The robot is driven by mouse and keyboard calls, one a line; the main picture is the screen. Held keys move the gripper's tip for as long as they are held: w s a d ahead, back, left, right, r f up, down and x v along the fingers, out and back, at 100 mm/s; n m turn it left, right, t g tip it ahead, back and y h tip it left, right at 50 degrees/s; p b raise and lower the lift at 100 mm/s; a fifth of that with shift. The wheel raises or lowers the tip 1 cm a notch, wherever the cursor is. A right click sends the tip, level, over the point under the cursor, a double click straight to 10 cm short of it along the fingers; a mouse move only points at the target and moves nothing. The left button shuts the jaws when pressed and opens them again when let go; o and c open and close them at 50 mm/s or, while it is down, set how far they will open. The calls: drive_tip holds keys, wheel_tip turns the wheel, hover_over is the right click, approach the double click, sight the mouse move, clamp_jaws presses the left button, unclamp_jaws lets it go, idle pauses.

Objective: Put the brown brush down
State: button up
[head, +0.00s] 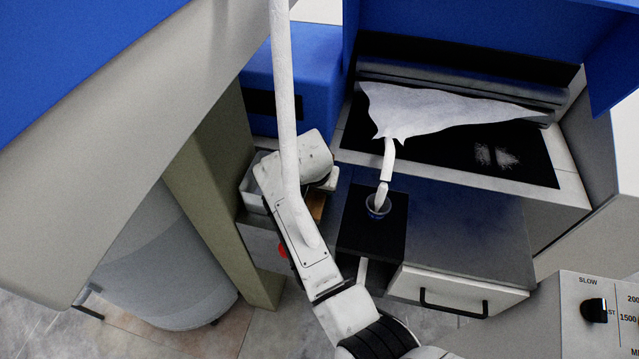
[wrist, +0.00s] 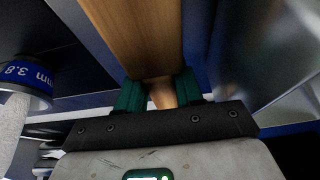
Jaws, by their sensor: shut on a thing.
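The brown brush (wrist: 140,40) fills the top middle of the wrist view as a long wooden body running upward. My gripper (wrist: 158,92) is shut on its near end, with a green pad on each side. The brush's far end runs out of the wrist view, so I cannot tell whether it touches anything. In the head view my arm hides most of the gripper. A small brown patch (head: 318,207) shows beside the arm, likely part of the brush.
A white tray (head: 249,201) is left of my arm. Right of the mat, the dark counter (head: 465,235) is clear. A handled drawer (head: 455,290) is below.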

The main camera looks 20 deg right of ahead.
drive_tip(key=o, duration=1.1)
drive_tip(key=shift+f, duration=0.1)
drive_tip(key=b+v, duration=0.1)
drive_tip(key=v, duration=1.1)
